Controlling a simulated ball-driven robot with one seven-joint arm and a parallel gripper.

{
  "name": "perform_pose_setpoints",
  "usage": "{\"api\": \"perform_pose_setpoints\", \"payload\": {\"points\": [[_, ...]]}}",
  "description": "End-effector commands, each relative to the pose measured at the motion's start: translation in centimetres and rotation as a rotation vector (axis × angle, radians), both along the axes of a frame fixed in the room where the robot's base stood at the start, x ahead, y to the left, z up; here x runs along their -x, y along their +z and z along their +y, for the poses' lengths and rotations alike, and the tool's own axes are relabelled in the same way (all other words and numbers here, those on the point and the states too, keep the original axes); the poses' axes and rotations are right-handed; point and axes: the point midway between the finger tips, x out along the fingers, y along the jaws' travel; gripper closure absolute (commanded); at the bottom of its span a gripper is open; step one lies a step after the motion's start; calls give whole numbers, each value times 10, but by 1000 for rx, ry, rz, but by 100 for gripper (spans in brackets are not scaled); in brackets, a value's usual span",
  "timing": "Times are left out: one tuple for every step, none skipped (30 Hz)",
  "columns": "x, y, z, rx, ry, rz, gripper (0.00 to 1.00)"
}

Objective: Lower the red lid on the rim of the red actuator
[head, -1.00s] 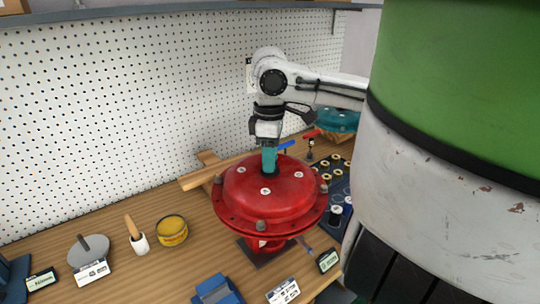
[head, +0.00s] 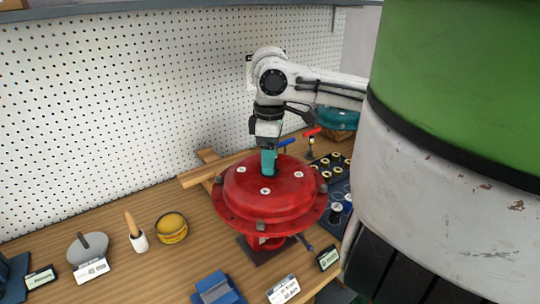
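The red lid (head: 290,190) is a wide dome with a bolted flange and several pale round spots on top. It looks level above the red actuator (head: 264,243), whose lower body shows beneath it on a dark base plate. My gripper (head: 269,172) points straight down with its teal fingers close together at the top centre of the lid, and looks shut on it. What the fingertips grip is hidden. The lid hides the actuator's rim, so I cannot tell whether the flange touches it.
A yellow tin (head: 171,228), a brush in a white holder (head: 139,243) and a grey disc (head: 88,248) stand left. A blue block (head: 217,289) lies in front. A dark tray of rings (head: 334,167) is at right. Wooden bars (head: 205,172) lie behind.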

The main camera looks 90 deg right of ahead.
Motion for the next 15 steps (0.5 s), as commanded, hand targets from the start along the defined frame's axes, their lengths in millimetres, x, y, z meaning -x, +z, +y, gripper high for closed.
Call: {"api": "perform_pose_setpoints", "payload": {"points": [[0, 0, 0, -1, 0, 0, 33], [0, 0, 0, -1, 0, 0, 33], [0, -1, 0, -1, 0, 0, 33], [0, -1, 0, -1, 0, 0, 33], [0, -1, 0, -1, 0, 0, 33], [0, -2, 1, -5, 1, 1, 33], [0, -2, 1, -5, 1, 2, 33], [0, -2, 1, -5, 0, 1, 33], [0, 0, 1, -4, 0, 2, 33], [0, 1, 1, -4, 0, 2, 33], [0, 4, 0, -3, 0, 1, 33], [0, 8, 0, -2, 0, 1, 33], [0, 12, 0, -2, -1, 0, 33], [0, 16, 0, -2, 0, -1, 33], [0, 23, 0, 0, 0, 0, 33]]}}
